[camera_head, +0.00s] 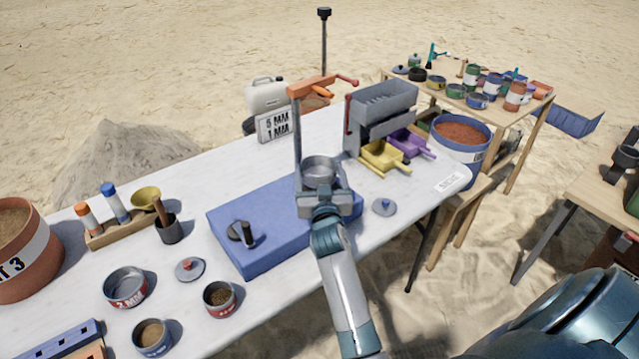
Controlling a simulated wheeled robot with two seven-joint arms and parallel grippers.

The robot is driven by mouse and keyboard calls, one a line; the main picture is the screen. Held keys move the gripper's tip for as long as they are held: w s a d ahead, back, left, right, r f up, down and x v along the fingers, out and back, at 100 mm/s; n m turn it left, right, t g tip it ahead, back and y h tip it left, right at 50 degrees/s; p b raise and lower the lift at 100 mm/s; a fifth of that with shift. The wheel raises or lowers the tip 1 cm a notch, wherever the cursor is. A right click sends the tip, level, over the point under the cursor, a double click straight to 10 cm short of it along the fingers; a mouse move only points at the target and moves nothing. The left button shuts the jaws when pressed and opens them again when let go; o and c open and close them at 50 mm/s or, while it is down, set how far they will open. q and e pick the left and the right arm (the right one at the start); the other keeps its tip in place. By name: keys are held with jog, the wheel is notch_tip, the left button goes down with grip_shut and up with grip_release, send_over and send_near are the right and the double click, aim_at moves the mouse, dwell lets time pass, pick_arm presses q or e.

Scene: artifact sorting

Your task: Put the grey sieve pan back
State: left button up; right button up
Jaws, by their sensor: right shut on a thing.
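The grey sieve pan (320,168) is a round, shallow metal pan. It is at the foot of the grey post with the orange arm (298,135), above the far right part of the blue mat (275,260). My right gripper (322,190) is shut on the near side of the pan, and its body hides the pan's lower part. I cannot tell whether the pan rests on a support or is held clear of it. My left gripper is not in view.
Left of the mat are a 2 MM pan (125,290), small filled pans and a lid (190,268). A black-handled tool (243,233) lies on the mat. A grey lid (383,207) is to the right. A grey hopper box (380,112) with yellow and purple scoops stands behind.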

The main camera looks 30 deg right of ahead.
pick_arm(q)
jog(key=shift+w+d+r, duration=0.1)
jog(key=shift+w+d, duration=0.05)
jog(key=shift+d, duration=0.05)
pick_arm(e)
jog(key=shift+f, duration=0.1)
jog(key=shift+f, duration=1.85)
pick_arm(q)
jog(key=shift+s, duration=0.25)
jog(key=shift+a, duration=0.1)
pick_arm(e)
jog(key=shift+f, duration=0.1)
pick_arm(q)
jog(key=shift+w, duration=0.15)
pick_arm(e)
jog(key=shift+f, duration=0.1)
jog(key=o, duration=1.2)
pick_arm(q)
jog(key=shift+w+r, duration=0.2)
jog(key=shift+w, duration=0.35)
